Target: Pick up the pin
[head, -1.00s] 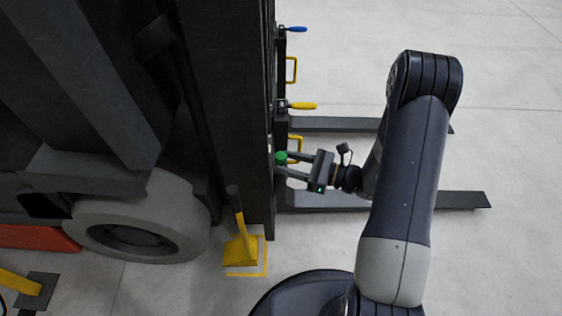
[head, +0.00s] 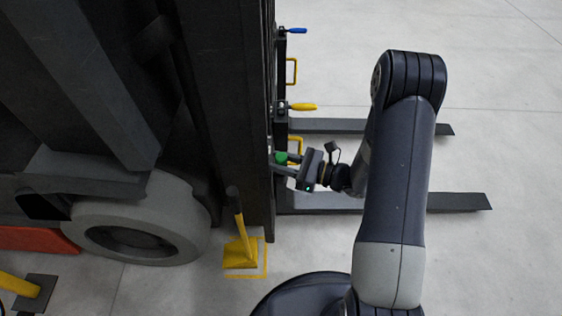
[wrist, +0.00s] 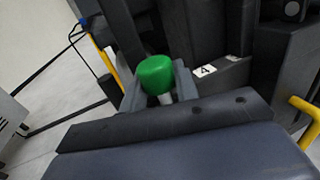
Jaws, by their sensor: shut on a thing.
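The pin shows as a green rounded head (head: 281,158) at the forklift's dark mast side in the head view. In the wrist view the green head (wrist: 155,74) sits between my fingers, with a short pale shank below it. My gripper (head: 280,164) reaches in from the right and is shut on the pin; its fingers also flank the pin in the wrist view (wrist: 160,90). The lower end of the pin is hidden, so I cannot tell whether it is still seated.
The dark mast (head: 235,120) stands directly left of my gripper. A yellow handle (head: 303,106) and a blue handle (head: 296,30) stick out farther along. Two forks (head: 455,201) lie low to the right. Open floor lies right.

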